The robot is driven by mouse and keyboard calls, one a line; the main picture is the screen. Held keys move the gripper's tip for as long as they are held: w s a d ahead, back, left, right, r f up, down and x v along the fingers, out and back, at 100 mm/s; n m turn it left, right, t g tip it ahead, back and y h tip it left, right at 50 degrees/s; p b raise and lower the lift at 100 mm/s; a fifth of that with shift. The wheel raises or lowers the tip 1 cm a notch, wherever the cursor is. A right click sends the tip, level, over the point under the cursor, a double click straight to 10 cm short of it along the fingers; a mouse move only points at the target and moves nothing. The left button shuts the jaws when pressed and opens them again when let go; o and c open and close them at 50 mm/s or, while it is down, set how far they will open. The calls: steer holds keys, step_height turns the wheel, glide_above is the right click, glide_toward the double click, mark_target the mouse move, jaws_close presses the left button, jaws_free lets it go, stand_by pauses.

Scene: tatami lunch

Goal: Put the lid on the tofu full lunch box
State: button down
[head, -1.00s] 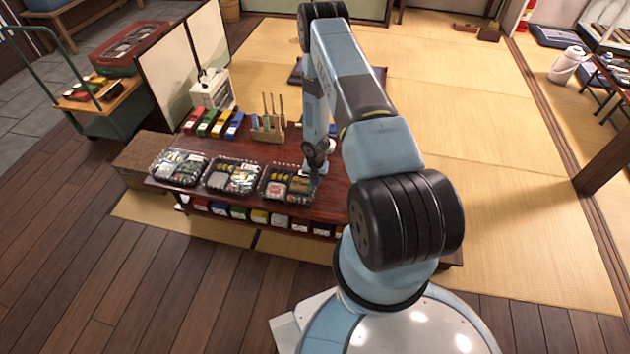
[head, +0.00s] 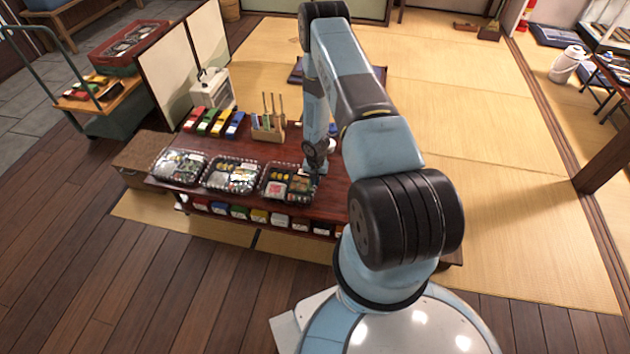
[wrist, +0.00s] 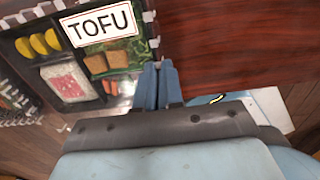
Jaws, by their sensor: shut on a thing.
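The tofu lunch box (head: 288,184) is the rightmost box in the row on the dark red table. In the wrist view its dark tray (wrist: 85,63) shows yellow slices, rice with pink topping, fried tofu, greens and carrot. A clear lid with a white "TOFU" label (wrist: 99,23) lies over the food; its notched rim shows along the right side. My gripper (wrist: 163,68) is shut on the lid at that right side; the exact grip is hard to see. In the head view my gripper (head: 315,170) is at the box's right edge. I cannot tell whether the lid is seated.
Two more lunch boxes (head: 231,175) (head: 179,166) stand to the left. Behind them are several coloured packs (head: 219,123), a wooden holder with sticks (head: 267,127) and a white appliance (head: 211,90). Small boxes fill the shelf below. The table (wrist: 225,40) is bare right of the tofu box.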

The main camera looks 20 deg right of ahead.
steer(key=shift+f, duration=1.1)
stand_by(1.6)
steer(key=c, duration=1.2)
jaws_free()
steer(key=shift+o, duration=0.5)
steer(key=o, duration=0.5)
steer(key=shift+c, duration=0.2)
steer(key=shift+r, duration=0.1)
steer(key=shift+r, duration=3.95)
steer(key=shift+c, duration=0.4)
